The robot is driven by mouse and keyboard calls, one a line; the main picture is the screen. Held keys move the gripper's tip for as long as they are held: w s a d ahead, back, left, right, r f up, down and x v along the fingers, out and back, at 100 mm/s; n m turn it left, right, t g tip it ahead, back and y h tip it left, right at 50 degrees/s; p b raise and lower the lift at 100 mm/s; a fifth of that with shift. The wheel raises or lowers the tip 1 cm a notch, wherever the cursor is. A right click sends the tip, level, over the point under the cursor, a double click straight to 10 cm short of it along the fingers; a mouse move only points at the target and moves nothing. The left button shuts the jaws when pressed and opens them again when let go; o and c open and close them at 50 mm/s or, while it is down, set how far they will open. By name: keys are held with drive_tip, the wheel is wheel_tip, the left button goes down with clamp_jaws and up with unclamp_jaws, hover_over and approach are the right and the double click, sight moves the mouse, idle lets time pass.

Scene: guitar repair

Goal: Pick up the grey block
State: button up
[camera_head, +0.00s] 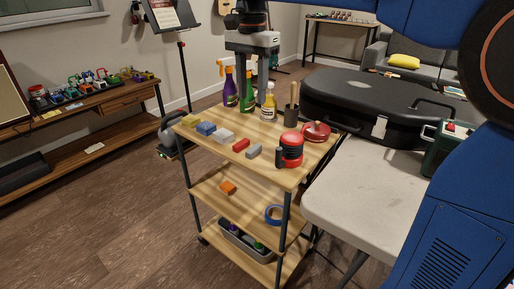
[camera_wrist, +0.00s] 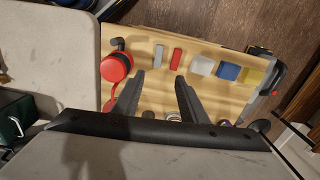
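The grey block (camera_head: 254,151) is small and narrow and lies on the top shelf of the wooden cart (camera_head: 290,178), between a red block and a red-and-black round tool. In the wrist view the grey block (camera_wrist: 158,55) lies just beyond the fingertips, roughly in line with the gap between them. My gripper (camera_head: 253,97) is over the back part of the cart top, near the bottles, with its fingers pointing down. In the wrist view my gripper (camera_wrist: 160,76) has its fingers apart with nothing held between them.
Beside the grey block are a red block (camera_head: 241,145), a pale grey-white block (camera_head: 223,136), a blue block (camera_head: 206,128) and a yellow block (camera_head: 190,120). The red-and-black tool (camera_head: 290,150) stands close on the right. Spray bottles (camera_head: 230,88) and a dark cup (camera_head: 291,116) stand behind.

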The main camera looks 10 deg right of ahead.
hover_over(254, 148)
wheel_tip(254, 148, down, 11)
drive_tip(key=shift+w+a+f, duration=0.1)
drive_tip(key=shift+a+f, duration=0.05)
drive_tip(key=shift+f, duration=2.8)
drive_tip(key=shift+c, duration=0.3)
clamp_jaws()
